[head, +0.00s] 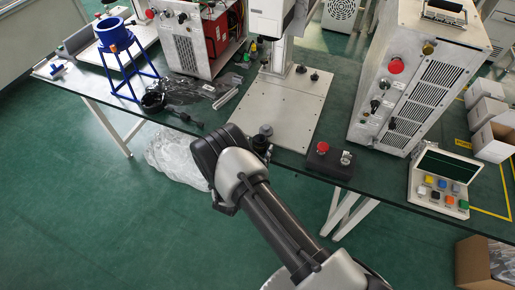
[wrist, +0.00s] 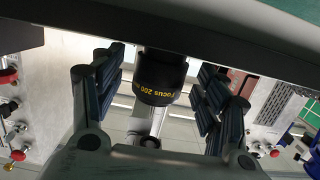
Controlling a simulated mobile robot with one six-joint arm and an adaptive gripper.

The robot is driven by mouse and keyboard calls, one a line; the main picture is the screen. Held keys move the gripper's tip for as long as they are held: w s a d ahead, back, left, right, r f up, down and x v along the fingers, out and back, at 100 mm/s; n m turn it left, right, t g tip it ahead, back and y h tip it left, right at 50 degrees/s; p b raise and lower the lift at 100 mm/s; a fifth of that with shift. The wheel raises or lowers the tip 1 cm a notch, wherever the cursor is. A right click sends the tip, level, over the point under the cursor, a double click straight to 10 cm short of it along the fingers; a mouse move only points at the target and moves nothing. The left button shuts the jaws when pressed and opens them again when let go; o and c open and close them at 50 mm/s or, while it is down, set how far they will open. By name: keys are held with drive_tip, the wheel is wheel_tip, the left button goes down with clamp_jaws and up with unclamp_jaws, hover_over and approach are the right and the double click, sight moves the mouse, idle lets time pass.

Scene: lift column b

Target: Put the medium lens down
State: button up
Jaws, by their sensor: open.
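A black lens (wrist: 163,72) with yellow "Focus 200" lettering is in the wrist view, where the picture looks upside down. It stands between the fingers of my gripper (wrist: 157,82), which is open, with a visible gap on each side. The lens end meets a dark band at the top of the picture, which looks like the table edge. In the head view my gripper (head: 258,150) is at the front edge of the dark table (head: 225,112), mostly hidden by my arm. A small dark lens-like piece with a grey top (head: 266,130) shows just beyond it.
A pale base plate (head: 285,105) lies just behind, with small black pieces (head: 314,76) near its post. A black box with a red button (head: 321,149) is close on the right. A blue stand (head: 115,50) and a black ring-shaped item (head: 153,101) are left.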

drive_tip(key=p+v, duration=0.2)
drive_tip(key=v, duration=0.9)
drive_tip(key=shift+s, duration=0.35)
